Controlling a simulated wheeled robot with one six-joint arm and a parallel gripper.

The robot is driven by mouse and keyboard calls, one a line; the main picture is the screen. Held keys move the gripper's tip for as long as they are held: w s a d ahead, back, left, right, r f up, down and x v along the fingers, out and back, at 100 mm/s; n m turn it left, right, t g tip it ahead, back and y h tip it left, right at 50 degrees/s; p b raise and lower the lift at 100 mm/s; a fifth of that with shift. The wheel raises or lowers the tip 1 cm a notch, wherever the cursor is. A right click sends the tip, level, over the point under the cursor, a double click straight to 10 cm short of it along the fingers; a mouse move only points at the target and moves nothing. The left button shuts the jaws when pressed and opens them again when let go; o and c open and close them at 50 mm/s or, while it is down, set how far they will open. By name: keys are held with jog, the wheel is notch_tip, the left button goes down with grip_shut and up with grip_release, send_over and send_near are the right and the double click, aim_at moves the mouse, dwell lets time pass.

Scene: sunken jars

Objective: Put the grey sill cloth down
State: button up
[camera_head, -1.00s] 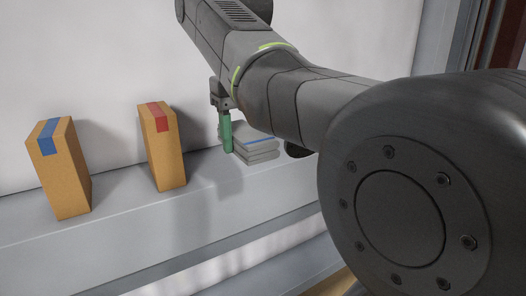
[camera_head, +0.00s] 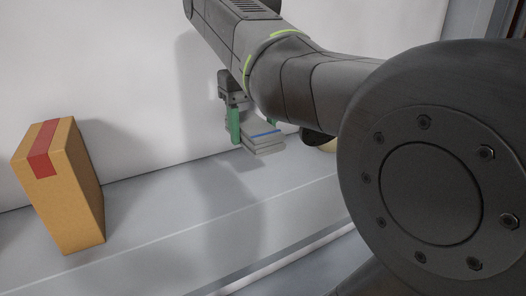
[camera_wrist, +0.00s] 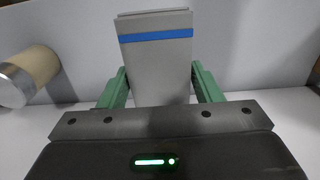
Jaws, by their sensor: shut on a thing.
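The grey sill cloth (camera_head: 262,142) is a folded grey block with a blue stripe. In the wrist view the cloth (camera_wrist: 158,65) stands between the two green fingers of my gripper (camera_wrist: 160,82), which are shut on its sides. The cloth is over the back part of the grey sill (camera_head: 150,210), near the wall. It looks raised, with shadow on the sill below, but the gap's size is unclear.
A cardboard box with red tape (camera_head: 75,205) stands on the sill at left. A cream cylinder with a metallic end (camera_wrist: 32,75) is at the wrist view's left; a cream piece (camera_head: 330,146) shows behind my arm. The sill between box and cloth is clear.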

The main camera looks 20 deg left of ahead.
aim_at(254, 171)
jog(key=shift+f, duration=3.35)
jog(key=shift+f, duration=0.15)
jog(key=o, duration=0.9)
jog(key=shift+o, duration=0.2)
notch_tip(254, 171, up, 12)
jog(key=shift+r+p, duration=0.2)
jog(key=shift+p, duration=0.1)
